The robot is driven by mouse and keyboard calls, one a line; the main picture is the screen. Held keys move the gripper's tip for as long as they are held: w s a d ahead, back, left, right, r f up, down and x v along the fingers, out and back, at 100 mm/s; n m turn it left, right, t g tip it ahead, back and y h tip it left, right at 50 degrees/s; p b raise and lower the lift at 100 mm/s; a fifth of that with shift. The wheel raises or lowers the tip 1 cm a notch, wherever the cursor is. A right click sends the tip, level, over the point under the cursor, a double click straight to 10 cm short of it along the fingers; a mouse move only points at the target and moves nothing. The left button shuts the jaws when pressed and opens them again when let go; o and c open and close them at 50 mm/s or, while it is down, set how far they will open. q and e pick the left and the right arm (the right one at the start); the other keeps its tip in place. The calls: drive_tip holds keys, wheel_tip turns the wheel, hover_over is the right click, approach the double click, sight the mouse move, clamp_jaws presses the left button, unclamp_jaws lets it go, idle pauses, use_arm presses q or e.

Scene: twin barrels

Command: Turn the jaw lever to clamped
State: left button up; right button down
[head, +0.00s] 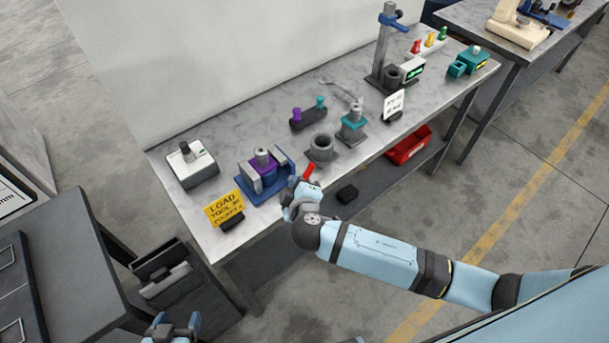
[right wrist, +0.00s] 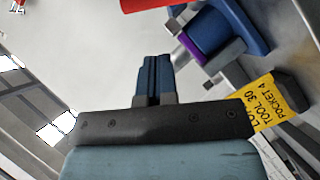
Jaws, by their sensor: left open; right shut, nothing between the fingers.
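The blue fixture (head: 262,190) stands at the near left of the bench with a purple barrel (head: 264,167) between its grey jaws. A red lever (head: 309,170) shows at its right side, partly hidden by my right gripper. In the right wrist view the fixture (right wrist: 245,22) and the red lever (right wrist: 148,4) are at the top. My right gripper (head: 304,187) is shut and empty, close to the lever at the bench's front edge; its fingers (right wrist: 154,72) are together. I cannot tell whether they touch the lever. My left gripper (head: 172,326) is open and empty, low at the bottom.
A yellow sign (head: 223,209) stands left of the fixture, beside a white switch box (head: 192,165). To the right are a grey cup (head: 321,149), a teal holder (head: 353,127) and a tall grey post (head: 384,45). A red bin (head: 407,146) sits below the bench.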

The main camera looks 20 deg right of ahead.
drive_tip(key=w+d+f+p, duration=0.1)
drive_tip(key=w+d+f, duration=0.1)
drive_tip(key=d, duration=0.1)
drive_tip(key=shift+w+f, duration=0.35)
drive_tip(key=shift+w, duration=0.1)
